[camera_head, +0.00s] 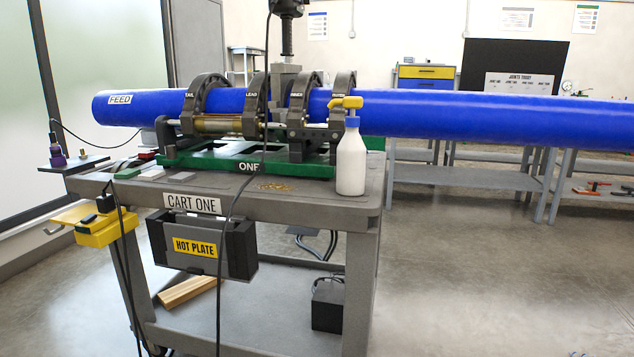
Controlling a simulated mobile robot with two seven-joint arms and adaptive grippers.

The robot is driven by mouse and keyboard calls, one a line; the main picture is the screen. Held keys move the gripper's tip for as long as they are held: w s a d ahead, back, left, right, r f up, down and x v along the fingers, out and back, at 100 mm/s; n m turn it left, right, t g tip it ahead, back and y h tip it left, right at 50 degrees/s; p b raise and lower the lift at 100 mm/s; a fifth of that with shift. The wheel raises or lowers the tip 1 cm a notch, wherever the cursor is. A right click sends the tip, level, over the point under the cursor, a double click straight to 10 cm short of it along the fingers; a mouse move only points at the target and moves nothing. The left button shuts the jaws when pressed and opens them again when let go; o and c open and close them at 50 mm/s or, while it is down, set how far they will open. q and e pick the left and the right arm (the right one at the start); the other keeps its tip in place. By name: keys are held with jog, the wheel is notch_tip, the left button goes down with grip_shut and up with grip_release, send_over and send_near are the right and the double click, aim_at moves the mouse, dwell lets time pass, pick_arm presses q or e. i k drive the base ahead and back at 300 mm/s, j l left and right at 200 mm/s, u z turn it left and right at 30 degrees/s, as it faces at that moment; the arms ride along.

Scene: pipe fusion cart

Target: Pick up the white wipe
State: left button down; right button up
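A small flat whitish piece (152,173), which looks like the white wipe, lies on the left part of the cart top (330,197). It lies between a green flat piece (128,172) and a light grey flat piece (175,177). At this size I cannot tell cloth from block. Neither of my grippers shows in the head view.
A white spray bottle (351,160) with a yellow head stands at the cart's right front corner. The green fusion machine (215,160) clamps a long blue pipe (500,117). A black cable (231,215) hangs across the front. A hot plate holder (240,247) hangs below.

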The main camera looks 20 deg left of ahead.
aim_at(153, 173)
jog(key=u, duration=1.45)
